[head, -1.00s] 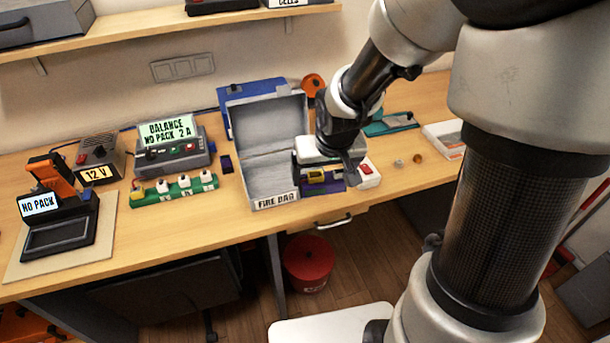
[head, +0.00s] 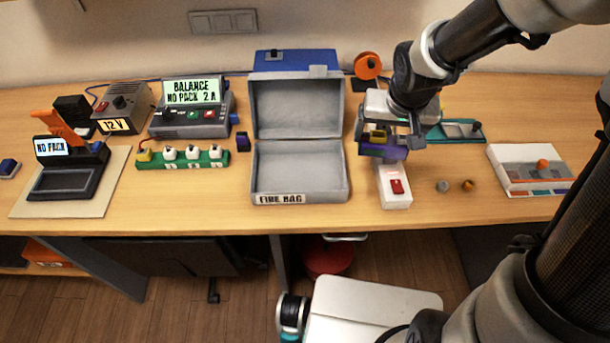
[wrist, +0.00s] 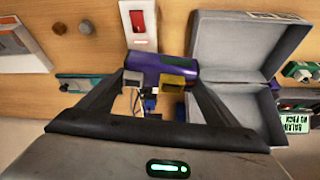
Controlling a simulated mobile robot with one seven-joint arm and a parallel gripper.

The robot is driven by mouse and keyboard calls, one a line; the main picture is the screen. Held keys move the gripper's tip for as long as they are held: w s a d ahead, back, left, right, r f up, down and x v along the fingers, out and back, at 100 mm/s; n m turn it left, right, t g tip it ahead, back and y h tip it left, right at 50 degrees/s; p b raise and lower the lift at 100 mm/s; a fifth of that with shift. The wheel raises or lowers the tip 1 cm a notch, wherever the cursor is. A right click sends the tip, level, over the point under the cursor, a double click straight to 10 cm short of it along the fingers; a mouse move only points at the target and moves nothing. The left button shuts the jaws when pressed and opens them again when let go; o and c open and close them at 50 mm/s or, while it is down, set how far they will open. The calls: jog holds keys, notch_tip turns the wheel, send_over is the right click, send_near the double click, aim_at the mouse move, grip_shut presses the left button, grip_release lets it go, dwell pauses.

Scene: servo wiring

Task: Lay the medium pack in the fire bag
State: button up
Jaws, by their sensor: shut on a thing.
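The fire bag (head: 258,172) is an open grey case with its lid raised at the back and a FIRE BAG label on its front. Its inside looks empty. My gripper (head: 384,139) is just to the right of the bag and is shut on a purple pack (head: 390,152) with a yellow part. I cannot read its size. In the wrist view the purple pack (wrist: 158,68) lies crosswise at the fingertips, and the bag (wrist: 225,65) is to its right. The pack appears above the bench and outside the bag.
A white box with a red switch (head: 396,188) stands below and in front of the pack. Two small knobs (head: 443,186) and a white tray (head: 520,175) are farther right. A green strip with several plugs (head: 183,158) and a balance charger (head: 190,120) are left of the bag.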

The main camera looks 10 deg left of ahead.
jog(key=w+a+f+n+b, duration=0.1)
jog(key=a+f+b, duration=0.1)
jog(key=a, duration=0.7)
jog(key=b, duration=0.3)
send_over(299, 170)
jog(key=s+d, duration=0.1)
jog(key=s, duration=0.1)
jog(key=f, duration=0.1)
jog(key=shift+n+y, duration=0.3)
jog(key=shift+n, duration=0.1)
jog(key=f, duration=0.4)
jog(key=f+b, duration=0.1)
jog(key=f, duration=0.1)
jog(key=shift+s+a, duration=0.1)
jog(key=shift+a, duration=0.25)
jog(key=shift+f+b, duration=0.55)
jog(key=shift+f, duration=1.55)
jog(key=shift+f, duration=0.15)
jog(key=o, duration=1.3)
jog(key=shift+o, duration=0.2)
